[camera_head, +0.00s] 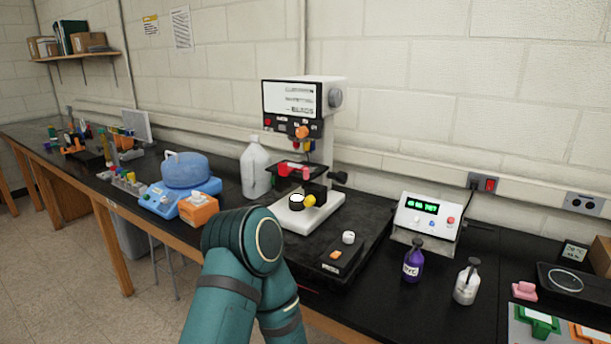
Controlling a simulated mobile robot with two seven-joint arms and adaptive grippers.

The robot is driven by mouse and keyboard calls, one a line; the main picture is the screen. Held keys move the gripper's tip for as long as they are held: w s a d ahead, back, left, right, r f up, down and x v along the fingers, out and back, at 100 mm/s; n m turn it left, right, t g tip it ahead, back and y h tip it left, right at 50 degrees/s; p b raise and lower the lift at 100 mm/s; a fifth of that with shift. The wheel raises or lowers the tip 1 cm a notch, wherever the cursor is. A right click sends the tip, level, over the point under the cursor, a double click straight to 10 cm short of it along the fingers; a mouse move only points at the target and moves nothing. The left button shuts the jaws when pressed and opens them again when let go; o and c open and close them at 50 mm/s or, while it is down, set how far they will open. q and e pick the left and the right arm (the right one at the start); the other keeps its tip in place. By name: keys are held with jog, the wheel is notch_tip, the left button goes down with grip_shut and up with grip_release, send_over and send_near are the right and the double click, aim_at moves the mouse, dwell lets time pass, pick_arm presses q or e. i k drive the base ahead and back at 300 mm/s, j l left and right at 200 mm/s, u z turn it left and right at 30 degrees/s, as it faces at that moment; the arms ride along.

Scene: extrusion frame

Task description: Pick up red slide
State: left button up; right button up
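No piece is clearly recognisable as the red slide. Small red pieces (283,169) show at the dark stage of the white instrument (336,100), which has a screen and stands mid-bench. They are too small to tell whether one is a slide. A thin red streak shows at the bench's front edge, partly hidden by my teal arm (236,270). At the lower right, a light tray (516,330) bears a green piece (537,320) and an orange piece (590,334), cut off by the picture edge. Neither of my grippers is in view; only my arm's links show.
A purple bottle (413,262), a white bottle (467,282) and a box with a green display (427,217) stand right of the instrument. A pink piece (524,291) lies by the tray. Left are a blue device (187,172), an orange box (198,209) and a jug (255,168).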

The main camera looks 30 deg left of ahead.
aim_at(284, 169)
jog(key=j+z, duration=0.25)
jog(key=z, duration=0.15)
jog(key=j+z, duration=0.55)
jog(key=j, duration=0.25)
jog(key=k+j+z, duration=0.15)
jog(key=j, duration=0.25)
jog(key=k+j, duration=0.1)
jog(key=j, duration=0.4)
jog(key=j+z, duration=0.1)
jog(key=j, duration=0.35)
jog(key=k, duration=0.05)
